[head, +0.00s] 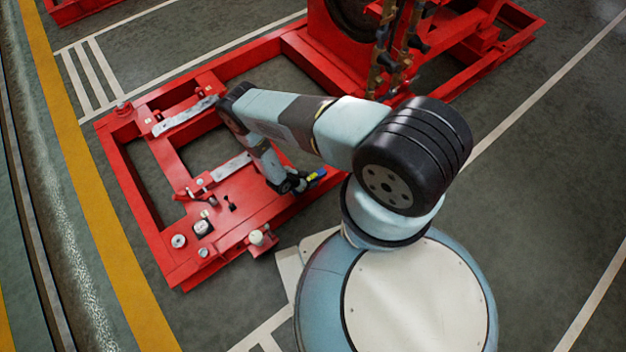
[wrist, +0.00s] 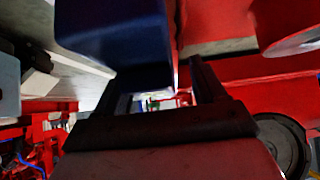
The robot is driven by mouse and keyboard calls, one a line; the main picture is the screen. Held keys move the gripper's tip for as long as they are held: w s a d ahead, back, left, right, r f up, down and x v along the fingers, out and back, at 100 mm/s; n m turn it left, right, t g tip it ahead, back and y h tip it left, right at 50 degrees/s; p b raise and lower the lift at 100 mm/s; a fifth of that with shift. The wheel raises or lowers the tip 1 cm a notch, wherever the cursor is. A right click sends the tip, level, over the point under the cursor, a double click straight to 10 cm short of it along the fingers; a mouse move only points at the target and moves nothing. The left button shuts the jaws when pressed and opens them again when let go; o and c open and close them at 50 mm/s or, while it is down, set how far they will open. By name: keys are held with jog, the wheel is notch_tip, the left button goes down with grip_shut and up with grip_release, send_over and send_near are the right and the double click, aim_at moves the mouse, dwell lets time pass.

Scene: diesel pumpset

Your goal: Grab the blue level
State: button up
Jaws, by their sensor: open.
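The blue level (head: 317,174) shows in the head view as a small blue piece with a bit of yellow, at the right edge of the red frame, right at the tip of my gripper (head: 299,183). In the wrist view the blue level (wrist: 115,30) is large and close, at the upper left and centre. My gripper (wrist: 160,88) has its two dark fingers apart there, with the level's lower part close by the left finger. I cannot tell whether the level is fully between the fingers or touching them. Its far end is hidden.
The red steel frame (head: 185,245) lies below my arm, with knobs, small fittings and grey metal strips (head: 232,167) on it. A larger red machine with hoses (head: 385,50) stands at the back right. Open grey floor (head: 520,200) lies to the right.

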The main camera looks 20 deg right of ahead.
jog(key=shift+d, duration=0.1)
jog(key=shift+c, duration=0.2)
jog(key=shift+w, duration=0.1)
grip_shut()
dwell(0.4)
